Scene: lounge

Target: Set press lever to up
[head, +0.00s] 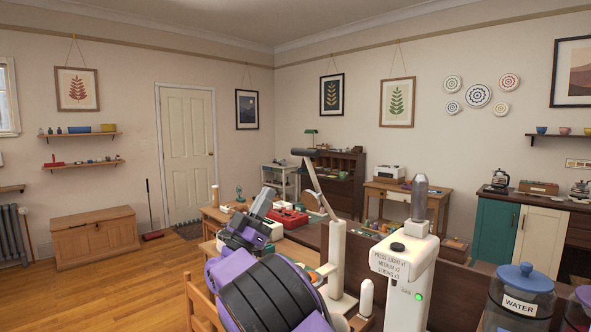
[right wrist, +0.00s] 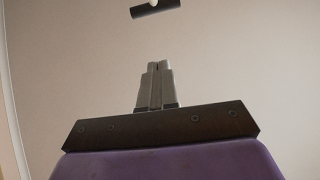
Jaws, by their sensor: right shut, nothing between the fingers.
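The press lever (head: 320,180) is a grey arm on top of a white upright post (head: 336,250). It slopes up and to the left, ending in a dark crosswise handle (head: 303,152). My right gripper (head: 267,193) is left of the post and appears lower than the handle in the head view. Its fingers are shut and empty, pointing up. In the right wrist view the shut fingertips (right wrist: 158,66) show below a dark bar (right wrist: 155,9), which looks like the handle, with a visible gap between. My left gripper is not in view.
A white machine (head: 405,258) with a press-count label and green light stands right of the post. A water jar (head: 520,300) is at the lower right. Red items (head: 288,219) sit on the wooden table behind my gripper. A chair back (head: 203,300) is at lower left.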

